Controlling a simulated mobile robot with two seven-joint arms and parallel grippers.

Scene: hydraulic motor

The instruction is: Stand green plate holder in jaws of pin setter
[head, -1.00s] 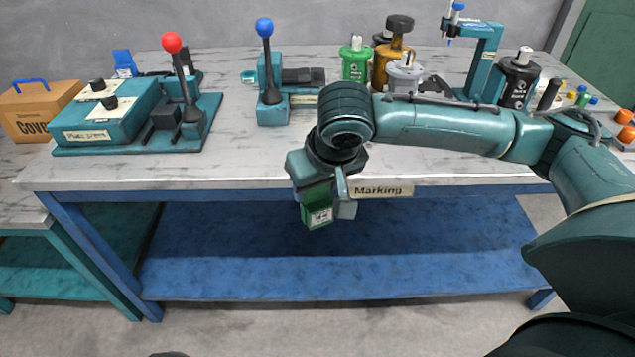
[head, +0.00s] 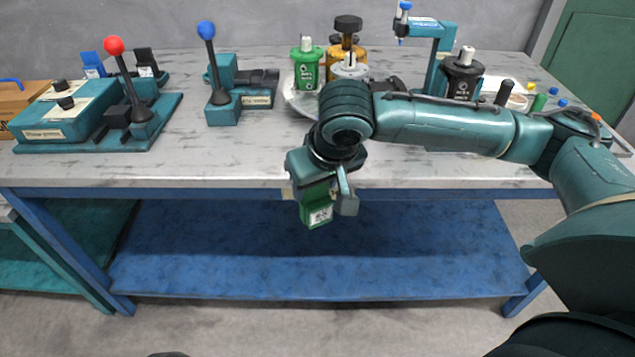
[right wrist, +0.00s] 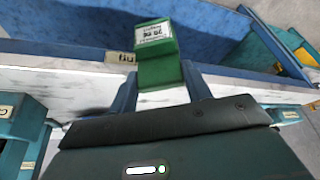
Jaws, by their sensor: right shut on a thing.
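The green plate holder (head: 319,213), a green block with a white printed label, is held in my right gripper (head: 322,200), below the bench top's front edge in the head view. In the right wrist view the plate holder (right wrist: 160,66) sits between the two fingers, its labelled end pointing away from the wrist. The pin setter is the teal device with a blue-knobbed lever (head: 219,97) on the bench, left of my right gripper and farther back. Its dark jaw part (head: 257,78) lies right of the lever, and the jaw opening is hard to make out. My left gripper is out of view.
The plate press (head: 68,117) with a red-knobbed lever stands at the bench's left. The bench top (head: 240,160) is clear at the front, left of my arm.

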